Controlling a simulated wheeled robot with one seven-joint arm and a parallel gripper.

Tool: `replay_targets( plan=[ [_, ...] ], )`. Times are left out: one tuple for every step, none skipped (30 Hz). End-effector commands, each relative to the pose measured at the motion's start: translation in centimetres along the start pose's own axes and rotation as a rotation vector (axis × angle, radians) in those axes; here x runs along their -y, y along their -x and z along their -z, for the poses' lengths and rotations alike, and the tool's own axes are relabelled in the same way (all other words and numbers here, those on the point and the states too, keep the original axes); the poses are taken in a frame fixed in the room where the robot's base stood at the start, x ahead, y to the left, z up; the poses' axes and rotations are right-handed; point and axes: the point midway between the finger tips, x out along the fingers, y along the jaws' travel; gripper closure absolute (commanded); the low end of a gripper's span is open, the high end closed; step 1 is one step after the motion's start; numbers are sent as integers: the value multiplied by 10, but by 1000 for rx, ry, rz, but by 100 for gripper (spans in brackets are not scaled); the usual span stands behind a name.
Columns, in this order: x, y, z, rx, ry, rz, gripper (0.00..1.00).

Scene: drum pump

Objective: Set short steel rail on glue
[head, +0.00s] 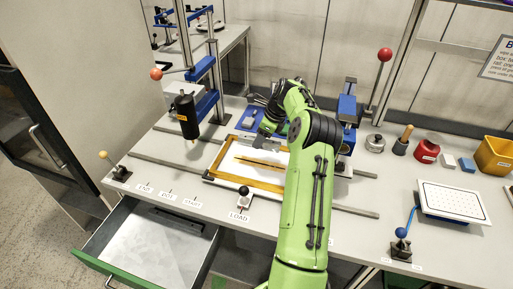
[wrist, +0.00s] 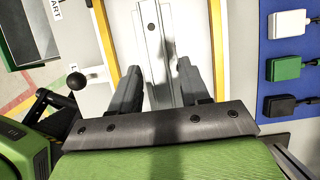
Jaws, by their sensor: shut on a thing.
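My gripper (wrist: 158,82) is shut on the short steel rail (wrist: 153,42), a pale metal strip with a dark hole, which runs up between the two fingers in the wrist view. In the head view my gripper (head: 270,128) is over the back part of a yellow-framed tray (head: 221,180), partly hidden by my arm. A thin brownish strip (head: 258,162) lies on the tray's white surface; I cannot tell whether it is the glue. I cannot tell whether the rail touches the surface below.
A blue mat (wrist: 262,85) with white, green and black blocks lies beside the tray. A black-knobbed lever (head: 243,191) stands at its front edge, a black cylinder tool (head: 187,116) at left. An open drawer (head: 160,250) juts out in front. A perforated white plate (head: 455,200) lies right.

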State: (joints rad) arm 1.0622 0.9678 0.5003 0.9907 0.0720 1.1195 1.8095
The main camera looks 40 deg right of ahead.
Motion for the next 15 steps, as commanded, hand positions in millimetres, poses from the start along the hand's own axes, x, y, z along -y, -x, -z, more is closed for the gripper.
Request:
replay_targets(
  plan=[
    [0, 0, 0, 0, 0, 0, 86],
    [0, -1, 1, 0, 0, 0, 86],
    [0, -6, 3, -1, 0, -2, 86],
    [0, -12, 6, -1, 0, -3, 86],
    [0, -19, 8, -1, -1, -3, 86],
    [-1, -27, 12, -2, -2, -3, 86],
    [0, -33, 15, -2, -1, -3, 86],
    [0, -38, 16, -1, -1, -3, 86],
    [0, -43, 18, 0, 0, -2, 86],
    [0, -46, 20, 0, 0, -2, 86],
    [0, -50, 21, 0, 0, -2, 86],
    [0, -55, 23, -1, 0, -1, 86],
    [0, -60, 25, -1, -1, -2, 86],
    [-1, -65, 28, -1, -1, -3, 86],
    [-1, -73, 31, -1, 0, -3, 86]
  ],
)
